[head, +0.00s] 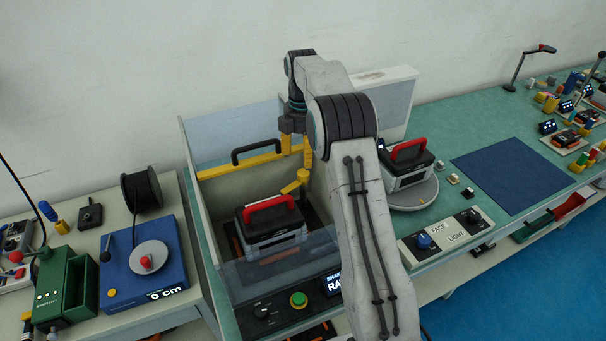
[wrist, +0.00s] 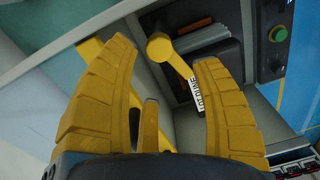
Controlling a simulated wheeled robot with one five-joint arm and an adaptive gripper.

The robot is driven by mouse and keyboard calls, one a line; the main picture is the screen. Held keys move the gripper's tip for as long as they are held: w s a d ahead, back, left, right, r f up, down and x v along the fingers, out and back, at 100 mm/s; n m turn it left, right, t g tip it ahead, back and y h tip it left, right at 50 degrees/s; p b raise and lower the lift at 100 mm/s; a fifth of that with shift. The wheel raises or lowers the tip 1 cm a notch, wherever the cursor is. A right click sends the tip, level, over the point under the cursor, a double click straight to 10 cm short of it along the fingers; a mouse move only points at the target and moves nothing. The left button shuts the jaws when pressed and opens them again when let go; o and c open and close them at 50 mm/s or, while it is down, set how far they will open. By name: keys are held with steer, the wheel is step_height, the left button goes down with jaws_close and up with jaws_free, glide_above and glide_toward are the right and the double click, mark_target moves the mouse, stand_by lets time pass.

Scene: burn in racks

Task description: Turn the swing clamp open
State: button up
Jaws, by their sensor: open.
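The swing clamp (head: 296,183) is a short yellow arm with a round end, at the back right of the black-and-grey unit with a red handle (head: 270,222). In the wrist view the clamp (wrist: 178,62) shows its round end and an arm slanting down to the right, beside a white label. My gripper (wrist: 164,54) has thick yellow fingers, spread apart. In the head view my gripper (head: 307,150) hangs just above the clamp, partly hidden by my arm.
The unit sits in a bay with clear walls (head: 223,130). A yellow bar (head: 238,165) with a black handle (head: 256,151) crosses its back. A green button (head: 299,299) is on the front panel. Another red-handled unit (head: 407,165) stands on a round plate at right.

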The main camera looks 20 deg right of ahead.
mark_target(303, 172)
steer(key=shift+f, duration=3.75)
steer(key=shift+c, duration=0.3)
steer(key=shift+s, duration=0.1)
jaws_close()
